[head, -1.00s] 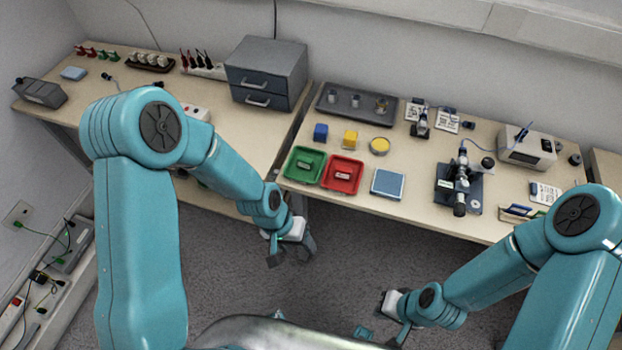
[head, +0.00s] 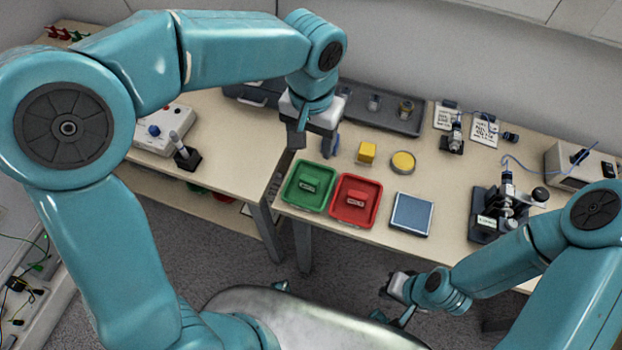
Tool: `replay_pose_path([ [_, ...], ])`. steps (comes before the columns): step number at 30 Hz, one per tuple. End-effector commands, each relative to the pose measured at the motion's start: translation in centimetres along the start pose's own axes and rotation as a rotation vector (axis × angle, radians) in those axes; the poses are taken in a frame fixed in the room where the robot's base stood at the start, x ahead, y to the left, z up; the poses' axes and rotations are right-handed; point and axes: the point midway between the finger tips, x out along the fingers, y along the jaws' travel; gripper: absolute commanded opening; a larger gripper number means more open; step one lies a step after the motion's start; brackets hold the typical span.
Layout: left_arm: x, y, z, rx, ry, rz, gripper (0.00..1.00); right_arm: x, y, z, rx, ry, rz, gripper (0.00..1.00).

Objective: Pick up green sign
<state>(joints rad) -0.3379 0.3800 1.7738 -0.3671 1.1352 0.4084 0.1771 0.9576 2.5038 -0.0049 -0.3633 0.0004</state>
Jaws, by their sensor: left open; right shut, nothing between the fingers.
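The green sign (head: 310,183) is a small green block with a pale label. It lies inside the green tray (head: 292,203) near the front edge of the middle table. My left gripper (head: 312,143) is open and empty, with its fingers pointing down. In the picture it is just above and behind the green tray, apart from the sign. My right gripper (head: 395,302) is shut and empty, low in front of the table, over the floor.
A red tray (head: 346,219) with a red sign (head: 356,199) stands right beside the green one. A yellow cube (head: 366,152), a yellow round piece (head: 403,162) and a blue pad (head: 412,214) are nearby. A blue cube is mostly hidden behind my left gripper. A microscope (head: 497,212) stands at right.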

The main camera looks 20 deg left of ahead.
Motion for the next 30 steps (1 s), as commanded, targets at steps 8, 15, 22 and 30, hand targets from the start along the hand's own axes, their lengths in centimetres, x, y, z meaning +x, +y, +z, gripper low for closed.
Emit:
replay_pose_path([
  [8,6.7,-0.1,0.6,0.002,-0.003,0.001,0.60,1.1,0.4,0.0,-0.001,-0.001,0.000,0.00],
  [15,8.8,-0.2,0.5,0.002,-0.001,0.001,0.60,1.2,0.4,0.0,-0.001,-0.001,0.000,0.00],
  [22,12.4,-0.3,0.5,0.001,-0.004,0.001,0.60,1.7,0.6,0.0,-0.001,-0.001,0.000,0.00],
  [30,13.8,-0.3,0.2,0.001,0.000,0.002,0.60,1.8,0.6,0.0,-0.001,-0.001,0.000,0.00],
])
